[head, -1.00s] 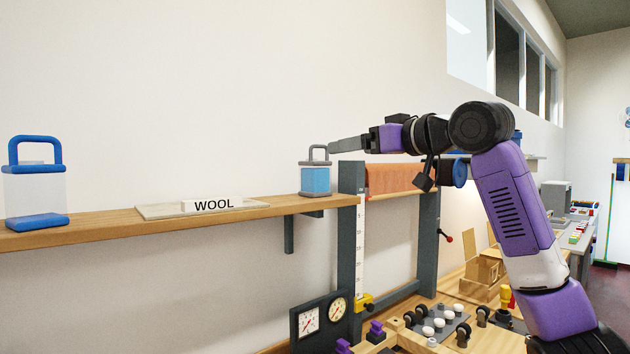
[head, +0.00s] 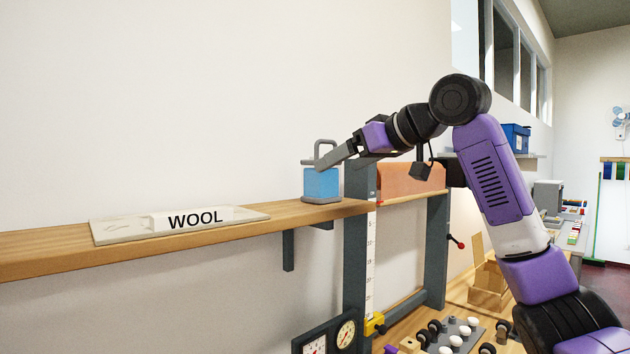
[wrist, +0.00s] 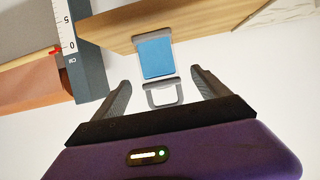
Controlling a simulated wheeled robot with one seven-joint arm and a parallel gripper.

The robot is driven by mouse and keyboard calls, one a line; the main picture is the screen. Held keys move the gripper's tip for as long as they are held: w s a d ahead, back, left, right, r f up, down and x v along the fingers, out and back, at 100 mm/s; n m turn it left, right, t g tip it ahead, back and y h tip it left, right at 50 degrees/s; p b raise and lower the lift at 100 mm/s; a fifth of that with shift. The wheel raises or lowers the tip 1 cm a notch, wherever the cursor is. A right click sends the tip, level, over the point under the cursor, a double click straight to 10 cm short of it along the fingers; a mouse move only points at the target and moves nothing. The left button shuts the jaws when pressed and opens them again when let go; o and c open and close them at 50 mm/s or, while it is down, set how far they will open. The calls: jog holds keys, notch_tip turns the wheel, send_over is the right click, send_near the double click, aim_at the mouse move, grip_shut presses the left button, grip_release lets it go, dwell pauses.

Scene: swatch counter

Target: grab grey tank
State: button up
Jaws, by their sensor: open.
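The grey tank (head: 321,187) stands upright on the right end of the wooden shelf. It has a grey base, a grey top handle and a clear body with blue inside. In the wrist view the tank (wrist: 156,58) is upside down, with its grey handle nearest me. My gripper (head: 322,166) is at the tank's upper part in the head view, its finger overlapping the tank's top. In the wrist view my gripper (wrist: 160,82) is open, one finger on each side of the handle, with gaps on both sides. Nothing is held.
The wooden shelf (head: 60,252) runs left along the wall. A WOOL sign (head: 196,218) stands on a pale board left of the tank. A dark upright post with a ruler (head: 371,250) stands just right of the tank, beside an orange cloth (head: 410,178).

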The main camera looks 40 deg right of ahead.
aim_at(321, 175)
jog(key=p+x, duration=0.1)
jog(key=x, duration=0.6)
jog(key=shift+w+f+p, duration=0.1)
jog(key=shift+w+p, duration=0.25)
jog(key=shift+p, duration=0.05)
jog(key=c, duration=1.7)
